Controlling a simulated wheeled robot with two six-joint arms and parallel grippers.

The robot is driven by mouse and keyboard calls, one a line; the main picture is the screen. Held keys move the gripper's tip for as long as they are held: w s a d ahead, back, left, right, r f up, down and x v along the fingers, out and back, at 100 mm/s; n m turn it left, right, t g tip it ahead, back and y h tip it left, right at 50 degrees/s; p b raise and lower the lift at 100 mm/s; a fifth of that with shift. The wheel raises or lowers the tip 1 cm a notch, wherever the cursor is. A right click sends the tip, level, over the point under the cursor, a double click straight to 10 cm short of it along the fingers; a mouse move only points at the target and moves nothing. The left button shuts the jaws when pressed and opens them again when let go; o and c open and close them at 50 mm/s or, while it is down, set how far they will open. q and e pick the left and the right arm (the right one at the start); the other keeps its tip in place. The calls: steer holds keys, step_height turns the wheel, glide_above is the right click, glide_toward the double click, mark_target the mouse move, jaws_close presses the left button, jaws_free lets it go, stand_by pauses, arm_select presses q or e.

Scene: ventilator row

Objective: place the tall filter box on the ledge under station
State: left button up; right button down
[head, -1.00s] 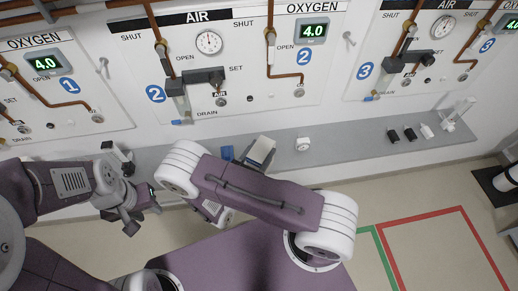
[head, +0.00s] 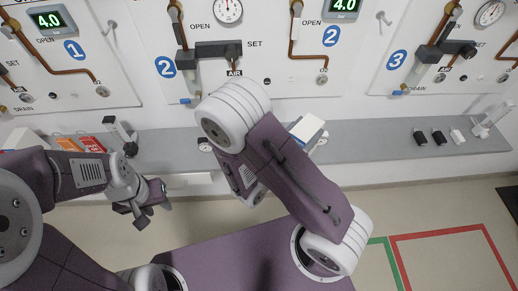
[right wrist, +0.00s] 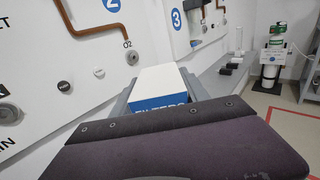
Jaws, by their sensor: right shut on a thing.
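The tall filter box (head: 307,128) has a white top and, in the right wrist view, a blue band lettered FILTERS (right wrist: 160,92). My right gripper (right wrist: 155,103) is shut on it, with grey fingers on both sides. In the head view my right arm hides that gripper and part of the box. The box shows over the grey ledge (head: 370,147), below the right part of station 2 (head: 165,66); I cannot tell whether it touches the ledge. My left gripper (head: 145,203) is open and empty, in front of the ledge at the left.
A round gauge (head: 322,138) is partly visible beside the box; another (head: 205,145) is farther left. An orange item (head: 68,143) and a red item (head: 91,144) are at the left. Small black and white items (head: 438,137) stand at the right. The ledge before them is clear.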

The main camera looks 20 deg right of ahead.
steer(key=w+f+b, duration=0.1)
steer(key=b, duration=0.1)
steer(key=f+b, duration=0.1)
steer(key=shift+w+d+f+b, duration=0.2)
steer(key=shift+w+d+b, duration=0.05)
steer(key=shift+w+b, duration=0.15)
steer(key=shift+w+d+p, duration=0.2)
steer(key=shift+w+p, duration=0.1)
steer(key=shift+w, duration=0.6)
steer(key=w+f, duration=0.8)
steer(key=shift+d+f, duration=0.3)
steer(key=shift+d, duration=0.15)
steer(key=c, duration=0.6)
jaws_free()
